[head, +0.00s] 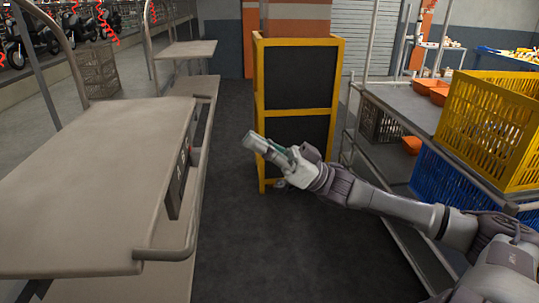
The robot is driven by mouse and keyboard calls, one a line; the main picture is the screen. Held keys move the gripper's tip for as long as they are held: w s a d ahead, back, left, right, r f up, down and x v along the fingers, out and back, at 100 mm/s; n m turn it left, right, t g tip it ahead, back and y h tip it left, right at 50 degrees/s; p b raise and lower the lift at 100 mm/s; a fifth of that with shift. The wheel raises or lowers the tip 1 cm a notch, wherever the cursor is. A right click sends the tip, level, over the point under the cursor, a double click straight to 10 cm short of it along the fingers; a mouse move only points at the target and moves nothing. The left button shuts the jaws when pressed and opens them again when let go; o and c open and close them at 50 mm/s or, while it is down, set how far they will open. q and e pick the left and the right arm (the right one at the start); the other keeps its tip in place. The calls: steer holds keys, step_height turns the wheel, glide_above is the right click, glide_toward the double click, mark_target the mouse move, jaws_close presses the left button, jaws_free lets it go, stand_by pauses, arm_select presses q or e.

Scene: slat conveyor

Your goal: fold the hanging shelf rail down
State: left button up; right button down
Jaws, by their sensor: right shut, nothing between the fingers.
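A grey shelf unit (90,180) stands along the left side, with a flat top. A rounded metal rail (196,215) runs along its right edge and bends round the near corner. Tall curved metal tubes (62,38) rise at its far end. I cannot tell for sure which of these is the hanging shelf rail. My right gripper (262,146) reaches in from the right over the dark aisle floor, shut and empty. In the picture it overlaps the yellow-framed stand, apart from the rail. My left gripper is out of view.
A yellow-framed stand with black panels (297,78) stands at the aisle's far end. On the right, a metal rack (390,96) carries a yellow crate (490,125), with a blue crate (445,190) below and orange bins (425,84). The aisle floor (270,250) is clear.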

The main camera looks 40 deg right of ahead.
steer(key=shift+v, duration=1.45)
